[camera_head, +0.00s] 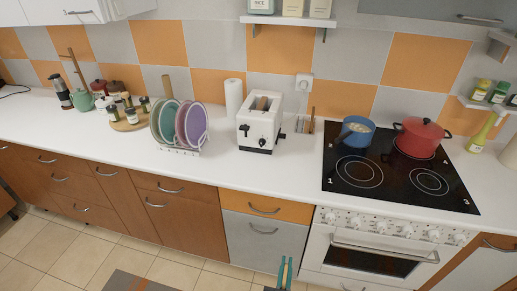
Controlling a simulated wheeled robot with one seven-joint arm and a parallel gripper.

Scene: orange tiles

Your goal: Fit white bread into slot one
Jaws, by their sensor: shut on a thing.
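The white toaster (258,131) stands on the counter near the back wall, a little left of the stove. Its slots are on top, and brown shows in them; I cannot tell whether that is bread or the slot inside. My gripper (284,267) shows at the bottom edge, low in front of the drawers and well apart from the toaster. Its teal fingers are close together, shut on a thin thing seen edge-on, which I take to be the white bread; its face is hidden.
A rack of plates (180,151) stands left of the toaster, with a paper roll (233,98) between them. A blue pot (356,131) and a red pot (418,138) sit on the stove (400,183). The counter (245,175) in front of the toaster is clear.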

